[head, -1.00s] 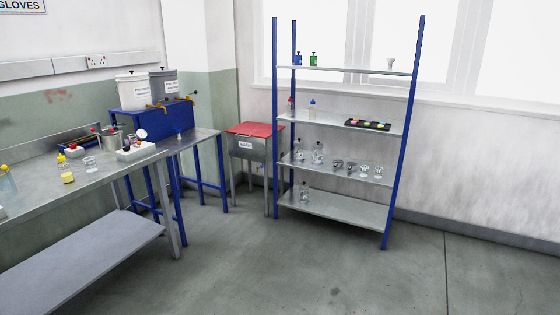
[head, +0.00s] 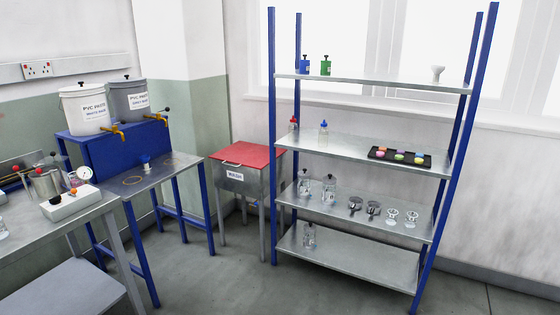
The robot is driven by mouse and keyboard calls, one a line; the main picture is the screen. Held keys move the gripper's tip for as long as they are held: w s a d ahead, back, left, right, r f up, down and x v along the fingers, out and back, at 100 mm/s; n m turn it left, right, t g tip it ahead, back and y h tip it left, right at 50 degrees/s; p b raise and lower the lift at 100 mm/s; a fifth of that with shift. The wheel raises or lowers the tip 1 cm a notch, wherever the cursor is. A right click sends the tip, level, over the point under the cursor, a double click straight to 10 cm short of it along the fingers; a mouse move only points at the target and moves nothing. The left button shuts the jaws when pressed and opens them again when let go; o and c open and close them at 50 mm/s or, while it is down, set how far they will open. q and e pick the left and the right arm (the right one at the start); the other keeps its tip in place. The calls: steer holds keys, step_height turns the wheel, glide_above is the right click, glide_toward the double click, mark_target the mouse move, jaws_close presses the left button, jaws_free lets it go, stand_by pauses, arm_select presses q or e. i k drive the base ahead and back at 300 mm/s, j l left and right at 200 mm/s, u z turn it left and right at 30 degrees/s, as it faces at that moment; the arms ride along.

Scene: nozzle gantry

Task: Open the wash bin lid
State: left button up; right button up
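The wash bin (head: 240,182) is a grey metal box on legs with a white WASH label on its front. It stands between the blue-framed bench and the shelf rack. Its red lid (head: 248,155) lies flat and closed on top, with a pale handle at the front left edge. Neither of my grippers shows in the head view.
A blue-legged bench (head: 165,172) with two lidded tubs stands left of the bin. A metal bench (head: 30,235) is at the near left. A shelf rack (head: 365,260) with bottles and glassware stands close on the right. The floor in front is clear.

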mark_target(251, 155)
steer(key=i, duration=1.9)
